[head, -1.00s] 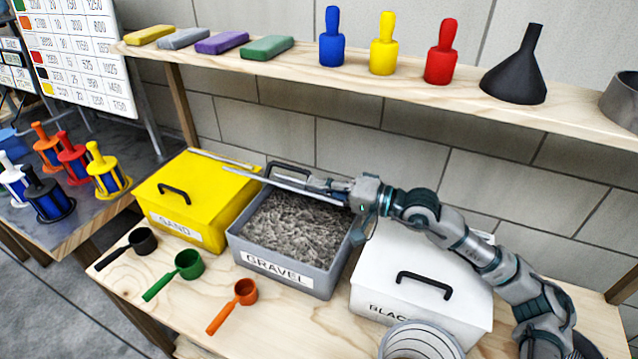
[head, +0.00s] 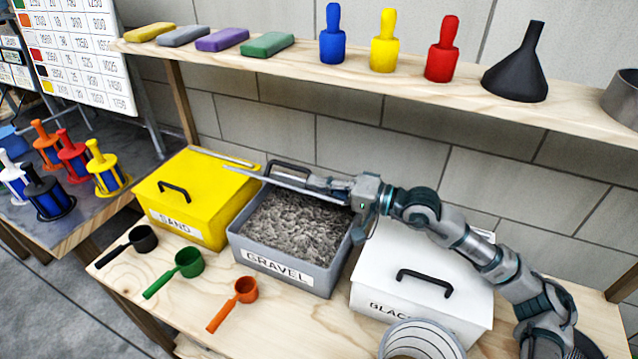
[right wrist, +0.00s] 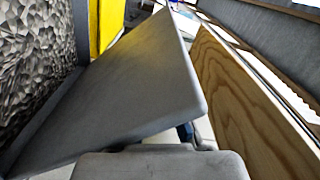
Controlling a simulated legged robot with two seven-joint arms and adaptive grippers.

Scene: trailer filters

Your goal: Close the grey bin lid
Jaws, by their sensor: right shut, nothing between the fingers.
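The grey bin (head: 290,272), labelled GRAVEL, is open and full of grey gravel. Its lid (head: 300,189) stands raised at the bin's back edge, seen nearly edge-on, with a dark handle (head: 290,164) on its far side. In the right wrist view the lid (right wrist: 125,85) is a tilted grey slab beside the gravel. My right gripper (head: 318,183) is shut and empty, behind the raised lid at its right half. In the right wrist view the gripper (right wrist: 165,150) is close to the lid's lower edge; I cannot tell whether they touch. My left gripper is out of view.
The yellow SAND bin (head: 215,205) stands left and the white bin (head: 425,270) right, under my right arm, both closed. Scoops, including an orange one (head: 244,290), lie in front.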

